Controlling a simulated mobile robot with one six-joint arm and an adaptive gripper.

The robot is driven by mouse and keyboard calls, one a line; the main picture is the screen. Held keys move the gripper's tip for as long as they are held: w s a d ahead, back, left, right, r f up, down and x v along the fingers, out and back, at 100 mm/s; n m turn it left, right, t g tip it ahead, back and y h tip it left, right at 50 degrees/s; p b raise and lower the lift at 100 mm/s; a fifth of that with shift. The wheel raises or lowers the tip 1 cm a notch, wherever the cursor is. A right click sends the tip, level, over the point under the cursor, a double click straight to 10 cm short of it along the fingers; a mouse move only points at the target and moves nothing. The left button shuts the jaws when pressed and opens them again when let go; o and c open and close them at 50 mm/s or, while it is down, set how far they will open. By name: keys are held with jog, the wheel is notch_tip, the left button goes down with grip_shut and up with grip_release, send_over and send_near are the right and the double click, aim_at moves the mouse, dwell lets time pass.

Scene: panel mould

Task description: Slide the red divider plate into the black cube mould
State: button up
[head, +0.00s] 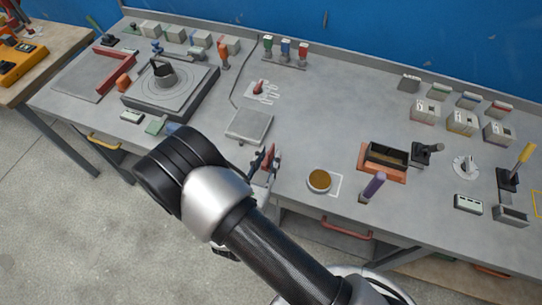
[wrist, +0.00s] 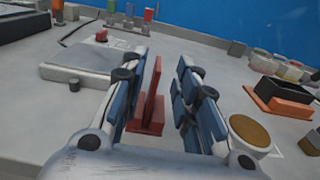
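The red divider plate (wrist: 152,100) stands upright on the bench in the wrist view, with a red foot at its lower end. It also shows in the head view (head: 270,157), partly hidden by my gripper. My gripper (wrist: 155,85) is open, with one blue-padded finger on each side of the plate. There is a clear gap on the right; the left finger is nearer. I cannot tell whether it touches. The black mould (head: 388,154) sits in an orange-brown base to the right, and also shows at the right of the wrist view (wrist: 284,88).
A round tan-filled dish (head: 319,181) and a purple-handled tool (head: 373,187) stand between my gripper and the mould. A grey flat block (head: 249,125) lies just behind and left of my gripper. Small white boxes (head: 461,122) stand at the right. The bench's front edge is close.

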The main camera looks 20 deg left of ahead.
aim_at(271, 149)
jog(key=w, duration=0.3)
jog(key=shift+w, duration=0.35)
grip_shut()
